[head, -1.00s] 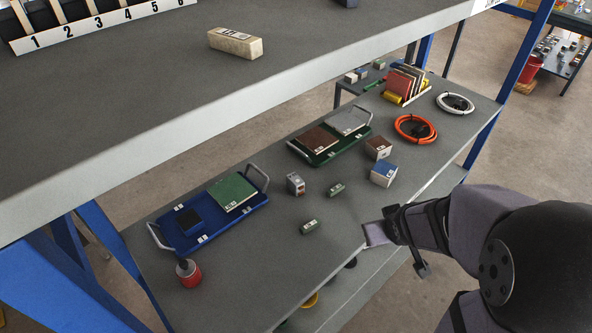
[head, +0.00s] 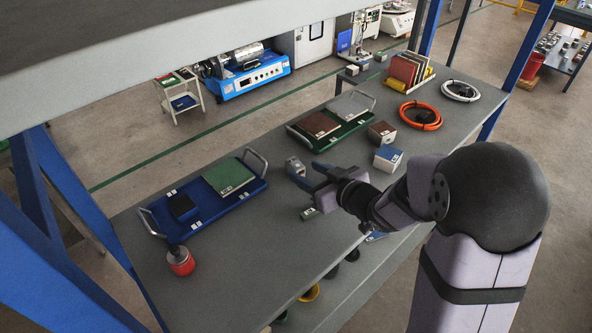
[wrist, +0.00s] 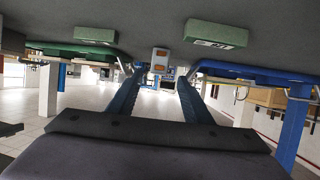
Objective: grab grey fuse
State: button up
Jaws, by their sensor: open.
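The grey fuse (head: 294,166) is a small upright grey block on the lower bench top, just beyond my fingertips. My gripper (head: 306,174) is open, low over the bench, with its two blue fingers pointing at the fuse. In the wrist view, which is upside down, the grey fuse (wrist: 161,60) with orange marks shows centred in the gap between the fingertips (wrist: 158,82). I cannot tell whether the tips reach around it; no grip on it shows.
A green block (head: 308,213) lies near my gripper; in the wrist view green blocks lie left (wrist: 95,34) and right (wrist: 217,36). A blue tray (head: 215,206) and a dark green tray (head: 345,135) flank the fuse. A blue-topped block (head: 388,157) stands to the right.

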aim_at(298, 166)
jog(key=shift+p+x, duration=1.25)
jog(key=shift+x, duration=2.15)
jog(key=shift+w+d, duration=0.1)
jog(key=shift+r, duration=0.1)
grip_shut()
